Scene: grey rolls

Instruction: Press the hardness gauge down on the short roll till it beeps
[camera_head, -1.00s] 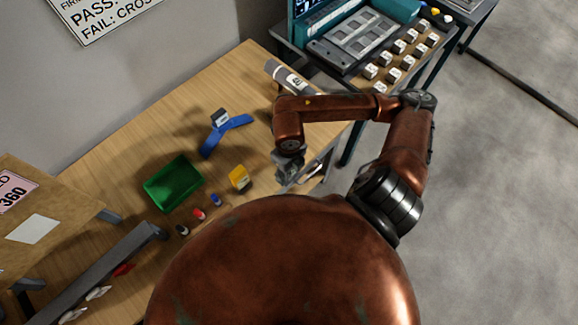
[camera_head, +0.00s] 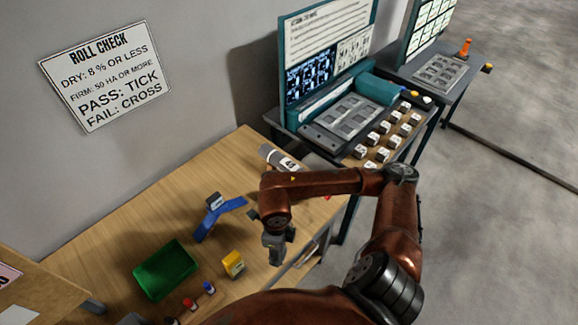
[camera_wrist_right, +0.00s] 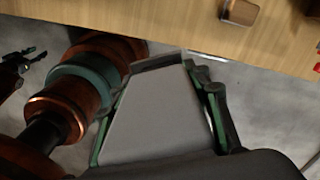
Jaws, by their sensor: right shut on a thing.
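A grey roll (camera_head: 279,158) with a white label and a dark end lies at the far end of the wooden table; I cannot tell whether it is the short roll. My right gripper (camera_head: 274,246) hangs over the table's front edge, apart from that roll. It is shut on a grey flat-faced thing, which fills the middle of the right wrist view (camera_wrist_right: 160,120); it may be the hardness gauge, but no dial shows. A dark gripper-like part (camera_wrist_right: 20,65) at the left of the wrist view seems to be my left gripper; its jaws are unclear.
A blue forked stand (camera_head: 217,217), a green tray (camera_head: 165,270), a yellow device (camera_head: 232,263) and small red and blue items stand on the table (camera_head: 135,232). A wall sign (camera_head: 106,73) gives check limits. Beyond is a bench with a screen (camera_head: 328,50) and several labelled blocks.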

